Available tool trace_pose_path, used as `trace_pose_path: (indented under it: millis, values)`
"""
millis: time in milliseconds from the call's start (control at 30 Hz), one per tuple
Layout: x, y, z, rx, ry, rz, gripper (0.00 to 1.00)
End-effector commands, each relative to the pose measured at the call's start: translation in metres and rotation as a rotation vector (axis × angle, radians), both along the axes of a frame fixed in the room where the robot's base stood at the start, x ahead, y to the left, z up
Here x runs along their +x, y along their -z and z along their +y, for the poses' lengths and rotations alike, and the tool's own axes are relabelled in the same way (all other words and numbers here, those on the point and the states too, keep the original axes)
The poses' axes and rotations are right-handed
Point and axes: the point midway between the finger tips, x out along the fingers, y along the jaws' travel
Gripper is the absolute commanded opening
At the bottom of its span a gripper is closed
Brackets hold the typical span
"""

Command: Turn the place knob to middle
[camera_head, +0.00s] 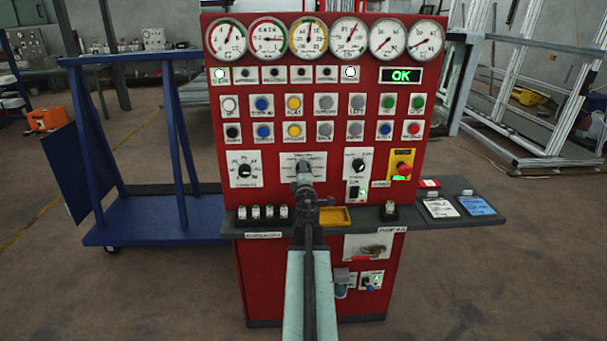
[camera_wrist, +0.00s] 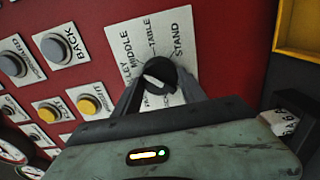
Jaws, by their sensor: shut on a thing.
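The place knob (camera_wrist: 168,70) is a dark round knob with a white pointer mark. It sits on a white label plate (camera_wrist: 118,38) on the red panel, with MIDDLE, TABLE and STAND printed around it. I cannot tell surely which label the pointer faces. My gripper (camera_wrist: 160,84) is shut on the knob, one finger on each side. In the head view my gripper (camera_head: 304,172) reaches the middle white plate (camera_head: 317,158) and hides the knob there.
The red panel (camera_head: 222,145) has gauges above, rows of buttons, a left knob (camera_head: 245,170), a right knob (camera_head: 358,166) and a red emergency button (camera_head: 404,169). A grey shelf (camera_head: 465,215) with a yellow tray (camera_head: 338,218) juts out below.

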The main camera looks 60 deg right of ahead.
Motion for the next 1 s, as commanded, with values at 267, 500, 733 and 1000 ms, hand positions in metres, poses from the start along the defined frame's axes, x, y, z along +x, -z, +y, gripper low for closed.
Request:
trace_pose_path:
  millis: [267, 500, 733, 1000]
  values:
    - [0.001, 0.001, 0.002, 0.004, -0.004, -0.006, 0.08]
    - [0.001, 0.001, 0.002, 0.004, -0.004, -0.005, 0.70]
    - [0.001, 0.000, 0.001, 0.003, -0.002, -0.004, 0.70]
    - [-0.001, 0.000, 0.013, 0.003, -0.004, -0.004, 0.70]
